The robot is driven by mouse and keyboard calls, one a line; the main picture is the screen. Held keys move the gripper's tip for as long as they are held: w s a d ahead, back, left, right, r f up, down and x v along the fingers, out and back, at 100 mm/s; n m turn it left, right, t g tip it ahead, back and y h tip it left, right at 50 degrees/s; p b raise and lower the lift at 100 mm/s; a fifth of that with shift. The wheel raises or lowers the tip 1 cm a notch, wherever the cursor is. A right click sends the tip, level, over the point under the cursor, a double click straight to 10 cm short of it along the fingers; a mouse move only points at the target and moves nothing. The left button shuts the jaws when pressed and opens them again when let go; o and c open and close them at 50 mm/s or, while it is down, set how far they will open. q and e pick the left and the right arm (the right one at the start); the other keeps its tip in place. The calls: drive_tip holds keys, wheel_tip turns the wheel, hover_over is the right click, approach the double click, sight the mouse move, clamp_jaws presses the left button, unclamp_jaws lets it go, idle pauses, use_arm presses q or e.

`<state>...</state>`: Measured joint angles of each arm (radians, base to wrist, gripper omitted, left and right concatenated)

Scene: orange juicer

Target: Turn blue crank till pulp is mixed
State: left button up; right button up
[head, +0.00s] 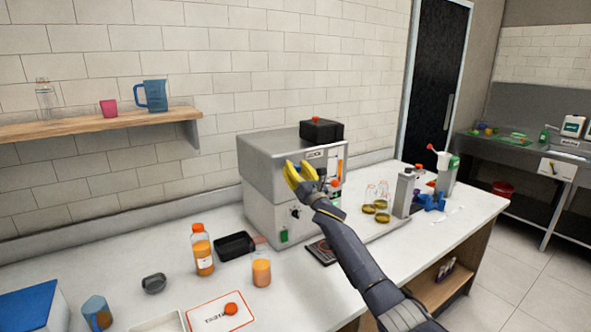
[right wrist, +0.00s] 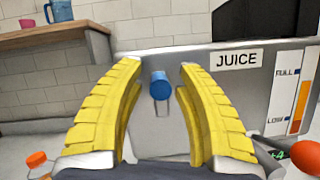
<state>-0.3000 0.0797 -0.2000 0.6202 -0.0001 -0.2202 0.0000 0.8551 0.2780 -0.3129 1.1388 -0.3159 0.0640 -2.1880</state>
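The blue crank (right wrist: 160,86) is a short blue knob on the steel front of the juicer (head: 256,190). In the right wrist view it appears between my yellow fingers, with a gap on both sides. In the head view my right gripper (head: 300,174) is in front of the juicer's upper front, and the crank is hidden behind it. My right gripper is open and empty in the right wrist view (right wrist: 158,70). The juicer's gauge (right wrist: 294,95), marked FULL and LOW, shows an orange band. The pulp cannot be seen. My left gripper is not in view.
A black box (head: 321,131) tops the juicer. An orange bottle (head: 202,250), a glass of orange juice (head: 261,270) and a black tray (head: 234,246) stand left of my right arm. Glass vessels (head: 376,196) stand to its right. The shelf (head: 100,124) holds a blue jug (head: 154,95).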

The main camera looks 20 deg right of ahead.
clamp_jaws()
drive_tip(key=shift+r+m, duration=0.15)
drive_tip(key=shift+m, duration=0.25)
